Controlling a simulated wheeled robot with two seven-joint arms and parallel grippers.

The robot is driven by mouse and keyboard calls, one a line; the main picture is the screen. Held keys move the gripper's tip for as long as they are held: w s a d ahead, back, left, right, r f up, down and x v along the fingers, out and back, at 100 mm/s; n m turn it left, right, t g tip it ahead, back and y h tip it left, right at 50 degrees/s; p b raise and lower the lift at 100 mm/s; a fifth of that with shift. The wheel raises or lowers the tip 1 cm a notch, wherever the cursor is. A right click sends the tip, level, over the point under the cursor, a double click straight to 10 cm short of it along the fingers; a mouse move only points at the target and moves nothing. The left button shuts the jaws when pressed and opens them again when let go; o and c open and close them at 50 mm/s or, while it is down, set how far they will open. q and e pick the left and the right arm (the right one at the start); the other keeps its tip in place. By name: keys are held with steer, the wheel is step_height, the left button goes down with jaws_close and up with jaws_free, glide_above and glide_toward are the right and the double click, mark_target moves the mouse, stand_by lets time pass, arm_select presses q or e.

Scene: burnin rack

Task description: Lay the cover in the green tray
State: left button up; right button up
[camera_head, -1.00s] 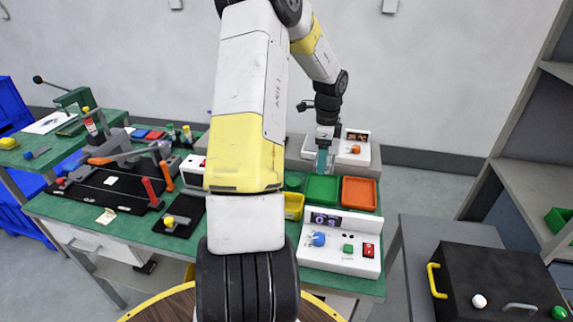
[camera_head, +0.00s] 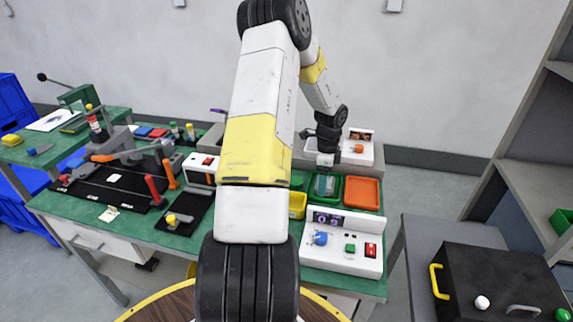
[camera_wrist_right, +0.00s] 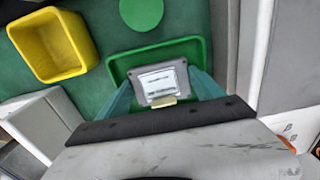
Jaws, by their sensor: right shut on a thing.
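The cover is a small grey plate with a white label; in the right wrist view the cover (camera_wrist_right: 164,80) sits between my right gripper's green fingers. My right gripper (camera_wrist_right: 166,90) is shut on it by its near edge. The green tray (camera_wrist_right: 118,67) lies right under and around the cover in that view. In the head view the cover (camera_head: 324,186) shows within the outline of the green tray (camera_head: 311,197), just below my right gripper (camera_head: 326,167). I cannot tell whether the cover touches the tray floor. My left gripper is not in view.
An orange tray (camera_head: 361,193) stands right of the green tray and a yellow bin (camera_head: 297,205) left of it. A white control box (camera_head: 341,256) is in front, and another white box (camera_head: 362,149) behind. A round green piece (camera_wrist_right: 141,12) lies near the yellow bin.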

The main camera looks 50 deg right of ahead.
steer(key=shift+f, duration=0.1)
steer(key=o, duration=1.1)
step_height(320, 180, up, 12)
steer(key=w+a+r+n+t, duration=0.1)
steer(key=w+a+r+n, duration=0.3)
steer(key=a, duration=0.3)
steer(key=w+a+r+n+t+y, duration=0.1)
steer(key=w+a+r+n, duration=0.3)
steer(key=a, duration=0.4)
steer(key=w+a+r+n+t, duration=0.1)
steer(key=w+a+r+n, duration=0.35)
steer(key=a, duration=0.25)
steer(key=s+a+r+n+t, duration=0.1)
steer(key=s+a+r+n, duration=0.2)
steer(key=a+n, duration=0.3)
steer(key=s+a+r+n+t, duration=0.1)
steer(key=s+a+r+n, duration=0.2)
steer(key=a+n, duration=0.3)
steer(key=s+a+r+n+t+y, duration=0.1)
steer(key=s+a+r+n, duration=0.2)
steer(key=a, duration=1.1)
steer(key=n, duration=0.3)
steer(key=shift+s+a, duration=0.25)
